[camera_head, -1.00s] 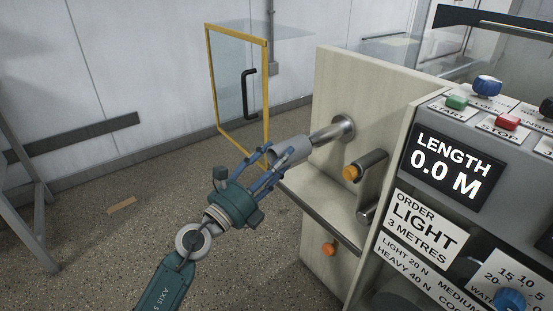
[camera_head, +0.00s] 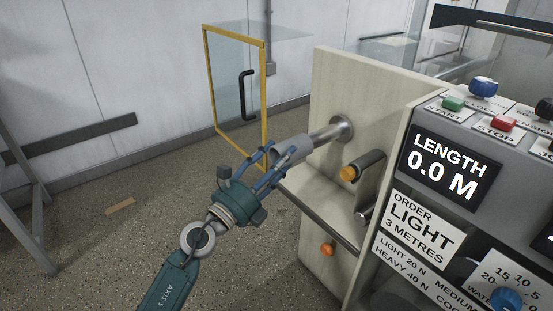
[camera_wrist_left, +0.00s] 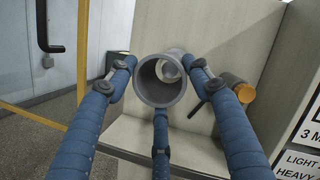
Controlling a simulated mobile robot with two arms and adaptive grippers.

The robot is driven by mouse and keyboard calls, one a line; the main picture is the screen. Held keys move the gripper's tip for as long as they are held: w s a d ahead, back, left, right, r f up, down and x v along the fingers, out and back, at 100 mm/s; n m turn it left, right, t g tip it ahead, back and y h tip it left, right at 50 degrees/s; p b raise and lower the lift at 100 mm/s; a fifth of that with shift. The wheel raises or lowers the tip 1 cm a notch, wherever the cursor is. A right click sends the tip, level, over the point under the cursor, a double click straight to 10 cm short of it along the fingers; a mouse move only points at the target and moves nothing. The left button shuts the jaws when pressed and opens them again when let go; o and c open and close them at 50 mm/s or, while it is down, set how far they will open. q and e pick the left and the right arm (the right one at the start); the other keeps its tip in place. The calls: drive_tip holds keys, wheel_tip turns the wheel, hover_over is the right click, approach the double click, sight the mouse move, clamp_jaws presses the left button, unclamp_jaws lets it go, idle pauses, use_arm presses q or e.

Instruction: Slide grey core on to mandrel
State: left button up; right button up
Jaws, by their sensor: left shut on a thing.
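The grey core (camera_head: 293,149) is a short hollow tube, held in the fingers of my left gripper (camera_head: 278,158). The metal mandrel (camera_head: 328,134) sticks out to the left from a round flange on the cream machine panel. In the head view the core's far end meets the mandrel's free end, roughly in line with it. In the left wrist view I look into the open end of the core (camera_wrist_left: 160,82), with blue fingers around it and the mandrel (camera_wrist_left: 175,54) behind. How far the mandrel reaches inside is hard to tell. My right gripper is not in view.
Below the mandrel are a dark roller with an orange end (camera_head: 349,173) and a lower orange knob (camera_head: 328,249). A rail (camera_head: 315,215) runs along the panel's front. A yellow-framed glass guard (camera_head: 236,90) stands behind. The control console (camera_head: 470,130) is at right. Open floor lies left.

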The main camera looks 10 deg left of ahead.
sight(316, 142)
use_arm(q)
drive_tip(key=shift+w+d, duration=1.15)
drive_tip(key=shift+w, duration=0.25)
drive_tip(key=shift+w+d, duration=1.1)
drive_tip(key=shift+w, duration=0.3)
drive_tip(key=shift+w+d+b, duration=0.3)
drive_tip(key=shift+w+d, duration=0.55)
drive_tip(key=shift+w, duration=0.2)
drive_tip(key=shift+w+d+b, duration=0.25)
drive_tip(key=shift+w+d, duration=0.6)
drive_tip(key=shift+w, duration=0.2)
drive_tip(key=o, duration=1.2)
drive_tip(key=v, duration=1.2)
